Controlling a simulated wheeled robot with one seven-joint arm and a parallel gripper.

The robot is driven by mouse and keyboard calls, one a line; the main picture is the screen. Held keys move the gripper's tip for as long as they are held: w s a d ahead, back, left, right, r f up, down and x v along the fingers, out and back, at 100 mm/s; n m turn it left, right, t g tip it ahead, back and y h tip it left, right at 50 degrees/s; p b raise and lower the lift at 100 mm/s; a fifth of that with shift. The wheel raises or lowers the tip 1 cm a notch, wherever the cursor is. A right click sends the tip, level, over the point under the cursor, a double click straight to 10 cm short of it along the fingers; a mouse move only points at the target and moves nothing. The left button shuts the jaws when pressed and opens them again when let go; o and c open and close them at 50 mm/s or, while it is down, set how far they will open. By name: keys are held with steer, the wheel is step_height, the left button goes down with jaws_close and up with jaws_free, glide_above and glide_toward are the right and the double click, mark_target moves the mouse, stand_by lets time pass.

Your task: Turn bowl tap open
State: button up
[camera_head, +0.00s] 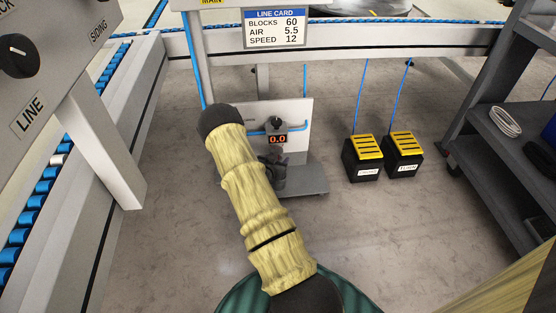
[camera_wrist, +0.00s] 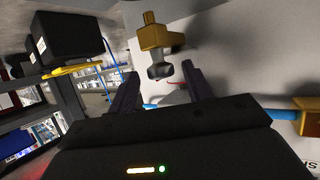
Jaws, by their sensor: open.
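In the wrist view a brass-coloured tap-like fitting (camera_wrist: 162,38) with a short stem stands out from a pale panel. A small grey rounded part (camera_wrist: 159,70) sits at it, toward my gripper. My gripper (camera_wrist: 160,72) is open, its two dark fingers apart, one each side of the grey part in the picture. I cannot tell whether they touch it. In the head view the panel (camera_head: 298,115) carries a black knob (camera_head: 277,122) and a red display (camera_head: 277,139) reading 0.0. Dark shapes below the display are too small to tell apart, and my arm covers the panel's left side.
Two black-and-yellow pedals (camera_head: 363,158) (camera_head: 403,155) stand on the floor right of the panel. A grey shelf cart (camera_head: 510,140) is at the right. A conveyor frame (camera_head: 105,210) runs along the left. A blue pipe (camera_wrist: 160,106) passes near my gripper.

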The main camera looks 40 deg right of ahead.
steer(key=p+v, duration=0.8)
steer(key=v, duration=0.9)
steer(key=shift+a+p, duration=0.2)
steer(key=shift+p, duration=0.2)
steer(key=shift+s, duration=0.15)
